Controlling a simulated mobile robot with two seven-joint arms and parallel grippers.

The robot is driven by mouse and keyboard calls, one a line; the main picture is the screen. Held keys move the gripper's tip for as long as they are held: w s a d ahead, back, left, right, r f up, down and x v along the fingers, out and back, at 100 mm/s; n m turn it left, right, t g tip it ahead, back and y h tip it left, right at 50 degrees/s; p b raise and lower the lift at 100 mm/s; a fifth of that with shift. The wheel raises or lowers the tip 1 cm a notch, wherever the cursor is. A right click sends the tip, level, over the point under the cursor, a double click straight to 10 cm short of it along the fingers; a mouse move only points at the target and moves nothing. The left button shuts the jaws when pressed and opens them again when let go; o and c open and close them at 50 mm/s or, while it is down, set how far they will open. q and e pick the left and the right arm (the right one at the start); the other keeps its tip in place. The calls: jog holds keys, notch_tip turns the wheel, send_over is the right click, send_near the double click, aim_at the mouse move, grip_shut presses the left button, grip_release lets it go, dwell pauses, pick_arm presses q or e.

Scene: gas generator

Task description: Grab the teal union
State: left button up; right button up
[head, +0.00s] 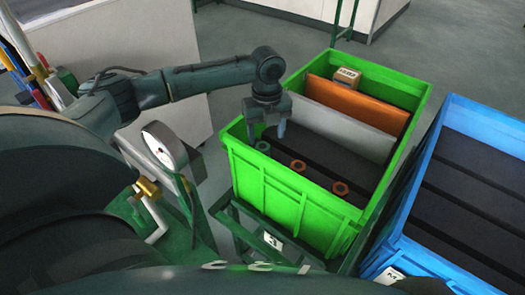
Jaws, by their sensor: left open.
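The teal union (263,146) is a small ring lying in the near-left compartment of the green crate (290,200), close to its left corner. My left gripper (266,137) points down into that compartment, just over the teal union. Its two fingers are apart, one to the left and one to the right of the union in the picture. I cannot tell whether they touch it. My right gripper is not in view.
Two orange unions (298,165) lie to the right in the same row. Grey and orange dividers (358,105) and a small cardboard box (346,78) are farther back in the crate. A blue crate (440,150) stands to the right. A round gauge (163,147) stands at left.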

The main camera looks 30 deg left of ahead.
aim_at(263, 147)
pick_arm(q)
jog(key=shift+s+a+f+p, duration=0.1)
jog(key=shift+f+p, duration=0.1)
jog(key=shift+f, duration=0.85)
jog(key=shift+s+a+f+p, duration=0.1)
jog(key=shift+a+f+p, duration=0.05)
jog(key=shift+f, duration=0.85)
jog(key=shift+a+f+p, duration=0.1)
jog(key=shift+f+p, duration=0.1)
jog(key=shift+f, duration=0.85)
jog(key=shift+c, duration=0.3)
jog(key=c, duration=1.1)
